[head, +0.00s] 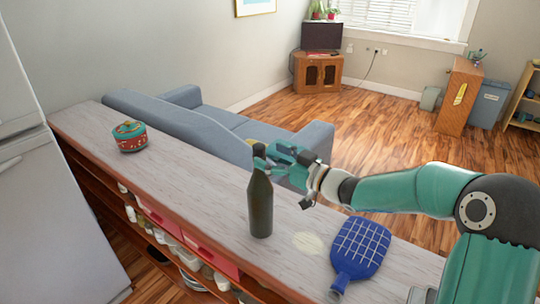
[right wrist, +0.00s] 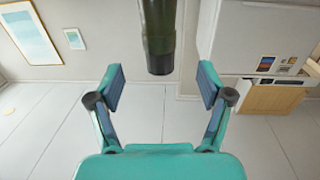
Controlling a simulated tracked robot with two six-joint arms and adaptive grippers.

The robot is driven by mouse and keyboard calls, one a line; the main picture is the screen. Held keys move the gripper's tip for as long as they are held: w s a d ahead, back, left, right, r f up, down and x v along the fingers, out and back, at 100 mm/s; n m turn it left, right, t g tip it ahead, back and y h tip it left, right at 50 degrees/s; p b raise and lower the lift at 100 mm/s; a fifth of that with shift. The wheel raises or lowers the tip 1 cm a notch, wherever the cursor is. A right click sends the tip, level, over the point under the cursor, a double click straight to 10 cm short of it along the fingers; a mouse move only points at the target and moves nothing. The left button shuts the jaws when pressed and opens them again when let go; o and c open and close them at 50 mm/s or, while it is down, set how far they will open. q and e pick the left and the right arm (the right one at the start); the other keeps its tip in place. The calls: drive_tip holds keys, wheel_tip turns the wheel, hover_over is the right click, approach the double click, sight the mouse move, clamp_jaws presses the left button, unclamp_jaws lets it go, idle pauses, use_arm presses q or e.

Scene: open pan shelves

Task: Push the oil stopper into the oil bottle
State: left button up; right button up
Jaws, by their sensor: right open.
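The dark green oil bottle (head: 261,207) stands upright on the shelf top. Its neck also shows in the right wrist view (right wrist: 158,22), coming in from the top edge. A dark, near-black piece (right wrist: 160,62) caps the end of the neck; I cannot tell whether this is the oil stopper or the bottle's own rim. No separate stopper shows. My right gripper (head: 271,158) is at the height of the bottle's top, close on its right side. In the right wrist view its fingers (right wrist: 162,80) are spread wide, with the neck end centred between them and clear of both. My left gripper is not visible.
A blue gridded paddle-shaped trivet (head: 360,248) lies on the shelf top (head: 200,190) at right, near a pale round patch (head: 308,242). A red and green lidded pot (head: 130,137) stands at far left. A blue sofa (head: 205,122) is behind.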

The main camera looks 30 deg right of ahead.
drive_tip(key=shift+s+d, duration=0.25)
drive_tip(key=shift+s, duration=0.35)
drive_tip(key=shift+s+d, duration=0.1)
drive_tip(key=shift+s, duration=0.15)
drive_tip(key=v, duration=1.2)
drive_tip(key=shift+w, duration=0.15)
idle(0.7)
